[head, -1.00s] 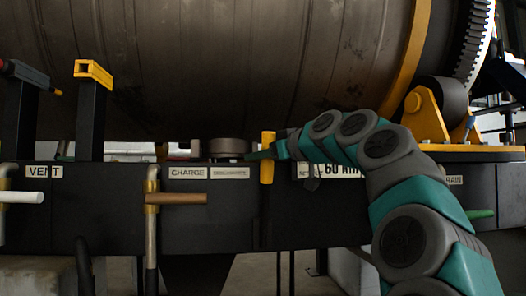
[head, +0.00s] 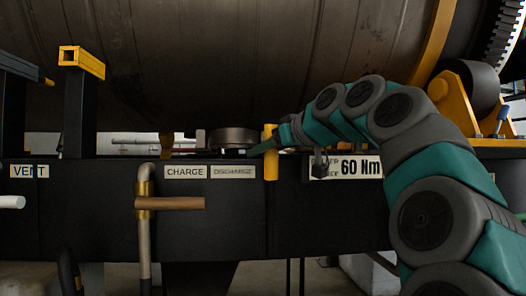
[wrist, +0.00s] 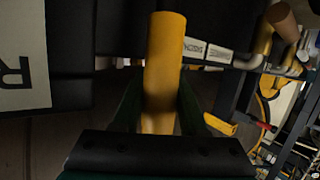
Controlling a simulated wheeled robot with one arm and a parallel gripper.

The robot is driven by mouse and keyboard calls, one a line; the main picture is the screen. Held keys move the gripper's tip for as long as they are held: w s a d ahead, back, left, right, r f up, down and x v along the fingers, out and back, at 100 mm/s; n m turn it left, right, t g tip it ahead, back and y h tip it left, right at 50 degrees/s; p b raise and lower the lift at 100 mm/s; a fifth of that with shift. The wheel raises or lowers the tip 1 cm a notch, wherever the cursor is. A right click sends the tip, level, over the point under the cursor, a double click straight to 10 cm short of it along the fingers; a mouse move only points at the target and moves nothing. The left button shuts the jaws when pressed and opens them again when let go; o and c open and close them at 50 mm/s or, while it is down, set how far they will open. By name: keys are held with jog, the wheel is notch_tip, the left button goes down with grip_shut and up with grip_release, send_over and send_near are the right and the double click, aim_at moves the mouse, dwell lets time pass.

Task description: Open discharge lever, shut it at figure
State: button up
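The yellow lever handle (head: 270,160) stands upright on the front of the black frame, just right of the DISCHARGE label (head: 233,172). My gripper (head: 262,149) is at its upper part. In the wrist view the yellow handle (wrist: 163,70) fills the middle. The dark green fingers (wrist: 162,108) lie along both its sides and seem to touch it, so the gripper looks shut on it. The handle's lower end in that view is hidden behind the gripper's dark body. No changing figure or readout is legible.
A CHARGE label (head: 186,172) and a brown-handled lever (head: 170,203) on a pipe are to the left. Further left are a VENT label (head: 30,171) and a white handle (head: 12,202). A 60 Nm plate (head: 358,168) is right of the lever. The large drum (head: 220,60) hangs above.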

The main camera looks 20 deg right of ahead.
jog(key=o, duration=0.4)
jog(key=shift+b+v, duration=0.45)
jog(key=shift+v, duration=3.5)
jog(key=shift+a, duration=0.1)
jog(key=shift+c, duration=0.2)
